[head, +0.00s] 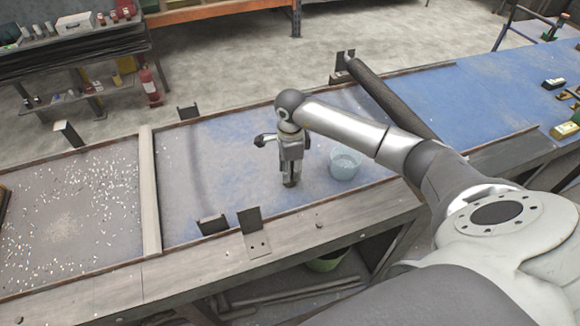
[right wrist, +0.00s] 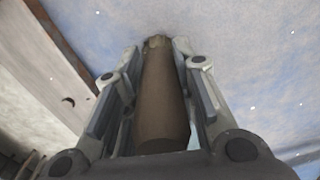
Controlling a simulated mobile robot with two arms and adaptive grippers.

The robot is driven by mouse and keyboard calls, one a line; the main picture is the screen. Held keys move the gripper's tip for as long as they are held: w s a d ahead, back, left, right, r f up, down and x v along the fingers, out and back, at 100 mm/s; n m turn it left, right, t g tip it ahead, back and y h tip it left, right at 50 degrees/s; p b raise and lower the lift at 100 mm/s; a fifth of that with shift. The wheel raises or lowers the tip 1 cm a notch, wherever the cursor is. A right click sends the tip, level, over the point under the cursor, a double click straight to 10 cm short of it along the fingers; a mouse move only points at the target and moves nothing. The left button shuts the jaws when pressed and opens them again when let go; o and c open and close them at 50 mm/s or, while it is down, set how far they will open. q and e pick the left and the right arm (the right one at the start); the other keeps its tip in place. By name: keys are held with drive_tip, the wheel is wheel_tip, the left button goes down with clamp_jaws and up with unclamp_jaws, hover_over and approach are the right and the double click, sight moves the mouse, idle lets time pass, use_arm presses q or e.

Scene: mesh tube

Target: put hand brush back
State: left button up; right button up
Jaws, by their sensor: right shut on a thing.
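My right gripper (head: 291,172) points down over the blue work surface (head: 215,165), left of a clear bucket-like container (head: 345,163). In the right wrist view its two fingers (right wrist: 163,75) are shut on the sides of a brown rounded piece, taken as the hand brush (right wrist: 162,100). The piece lies lengthwise between the fingers, and its far end is close to the pale blue surface. In the head view the gripper hides most of it, and bristles cannot be made out. My left gripper is not in view.
A wooden divider (head: 149,190) separates the blue surface from a section strewn with white bits (head: 70,215). Metal brackets (head: 252,230) stand on the front wooden edge. A dark roller (head: 385,95) crosses the table at the right. Bare blue surface lies left of the gripper.

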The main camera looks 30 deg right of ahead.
drive_tip(key=shift+f, duration=0.1)
drive_tip(key=o, duration=1)
drive_tip(key=shift+o, duration=0.2)
wheel_tip(320, 180, up, 11)
drive_tip(key=b, duration=0.4)
drive_tip(key=shift+b, duration=0.35)
drive_tip(key=shift+r, duration=0.65)
drive_tip(key=shift+s+f, duration=0.1)
